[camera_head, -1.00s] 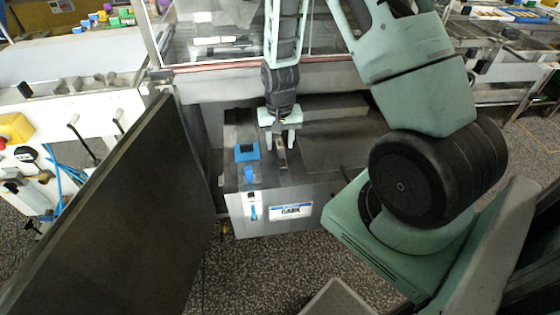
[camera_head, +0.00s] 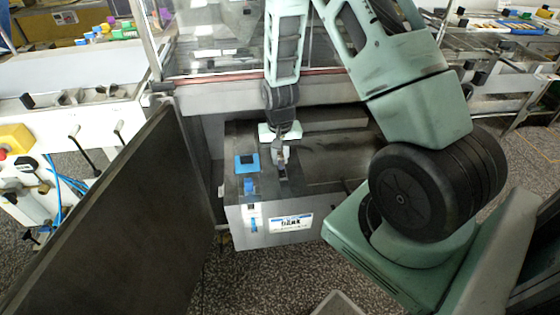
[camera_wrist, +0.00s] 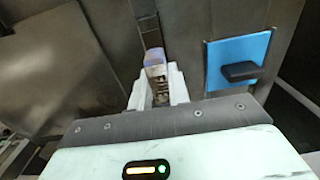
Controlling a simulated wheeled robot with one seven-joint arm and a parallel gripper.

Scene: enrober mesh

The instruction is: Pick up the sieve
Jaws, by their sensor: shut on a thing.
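My gripper (camera_head: 280,156) is shut on the upright, pale handle-like end of the sieve (camera_wrist: 155,58). In the wrist view my gripper's fingertips (camera_wrist: 158,86) are close together on either side of it. A narrow dark metal strip runs upward from there in that view. In the head view the held part sits at the top of a grey metal tank (camera_head: 235,215). My wrist and fingers cover much of it, and I cannot make out any mesh.
A blue plate with a black knob (camera_wrist: 238,62) is close beside my gripper. A large dark panel (camera_head: 110,200) stands open at the left. A transparent guard (camera_head: 215,45) is behind the tank. Blue fittings and a label are on the tank's front.

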